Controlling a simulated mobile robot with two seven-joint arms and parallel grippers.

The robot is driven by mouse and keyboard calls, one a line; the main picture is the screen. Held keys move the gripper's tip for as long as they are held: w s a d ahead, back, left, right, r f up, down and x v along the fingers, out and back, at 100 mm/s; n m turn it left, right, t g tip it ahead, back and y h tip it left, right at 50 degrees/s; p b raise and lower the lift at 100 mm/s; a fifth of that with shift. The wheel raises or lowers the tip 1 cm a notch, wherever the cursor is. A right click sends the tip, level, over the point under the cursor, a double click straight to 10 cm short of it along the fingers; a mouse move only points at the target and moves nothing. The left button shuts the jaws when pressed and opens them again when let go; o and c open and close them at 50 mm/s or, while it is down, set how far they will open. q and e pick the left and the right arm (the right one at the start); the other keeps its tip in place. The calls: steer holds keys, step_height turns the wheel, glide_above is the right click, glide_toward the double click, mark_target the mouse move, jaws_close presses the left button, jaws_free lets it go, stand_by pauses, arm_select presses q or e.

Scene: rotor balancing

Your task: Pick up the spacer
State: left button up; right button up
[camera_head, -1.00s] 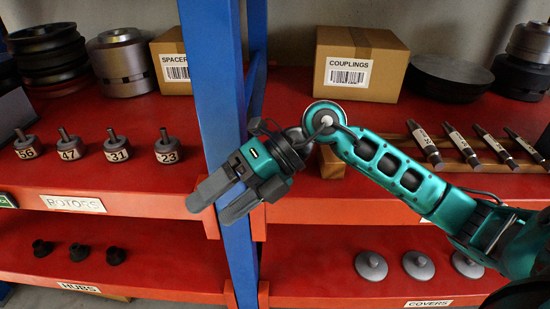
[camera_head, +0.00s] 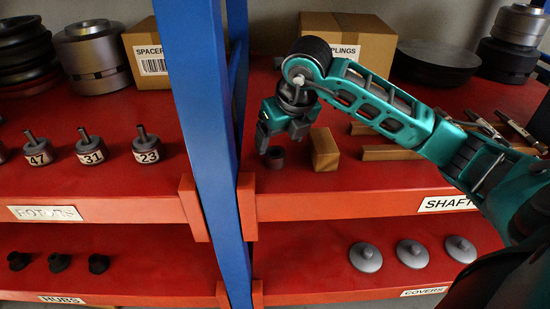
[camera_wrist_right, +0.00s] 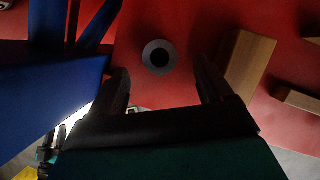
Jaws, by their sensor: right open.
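The spacer (camera_head: 275,157) is a small, dark, ring-like cylinder standing on the red upper shelf, just right of the blue post. In the right wrist view the spacer (camera_wrist_right: 159,57) shows as a grey ring with a dark hole. My right gripper (camera_head: 281,138) is open and empty, pointing down above the spacer. In the wrist view its two fingers (camera_wrist_right: 160,80) are spread on either side, with the spacer between and slightly beyond them. Whether the fingertips are level with it, I cannot tell. My left gripper is not in view.
A wooden block (camera_head: 323,152) stands close right of the spacer. The blue post (camera_head: 205,120) rises close on the left. A couplings box (camera_head: 375,50) stands behind. Shafts (camera_head: 518,131) lie to the right, and numbered rotors (camera_head: 90,152) stand left of the post.

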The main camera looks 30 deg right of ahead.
mark_target(276, 153)
steer(key=x, duration=0.5)
steer(key=shift+s+a+f, duration=0.1)
steer(key=shift+s+f, duration=0.05)
steer(key=shift+f, duration=0.05)
steer(key=c, duration=1.3)
